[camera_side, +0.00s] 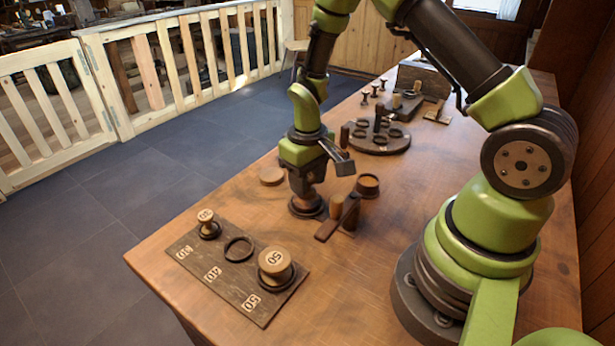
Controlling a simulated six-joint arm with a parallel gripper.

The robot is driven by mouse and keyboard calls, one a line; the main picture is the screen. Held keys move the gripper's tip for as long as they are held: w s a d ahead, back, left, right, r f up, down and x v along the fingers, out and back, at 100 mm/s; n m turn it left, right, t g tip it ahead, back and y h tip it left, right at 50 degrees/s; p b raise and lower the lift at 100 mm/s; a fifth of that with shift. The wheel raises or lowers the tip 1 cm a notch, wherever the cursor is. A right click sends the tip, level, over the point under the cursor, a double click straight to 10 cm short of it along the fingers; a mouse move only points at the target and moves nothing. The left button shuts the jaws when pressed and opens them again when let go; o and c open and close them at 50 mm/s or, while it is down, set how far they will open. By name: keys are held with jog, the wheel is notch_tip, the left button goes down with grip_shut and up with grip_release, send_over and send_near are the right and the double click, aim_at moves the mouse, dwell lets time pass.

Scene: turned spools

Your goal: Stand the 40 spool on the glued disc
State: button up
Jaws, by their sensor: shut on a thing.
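My gripper (307,194) points down over the middle of the table and is shut on a brown spool (308,209). Only the spool's lower part and dark wide base show below the jaws. The base is at or very near the table top; I cannot tell whether it touches. Its number is hidden. A flat, pale brown disc (272,176) lies on the table just left of and behind my gripper; I cannot see glue on it. The numbered board (188,262) at the front left has an empty dark ring (238,249) by its 40 mark.
The 30 spool (208,225) and 50 spool (276,264) stand on the board. A dark cup (367,185) and a small wooden stand (330,228) are right of my gripper. A round tray (390,148) stands behind. Table between board and gripper is clear.

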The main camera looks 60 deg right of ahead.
jog(key=shift+f, duration=0.75)
dwell(1.5)
jog(key=o, duration=1)
jog(key=shift+c, duration=0.2)
jog(key=shift+r, duration=4.3)
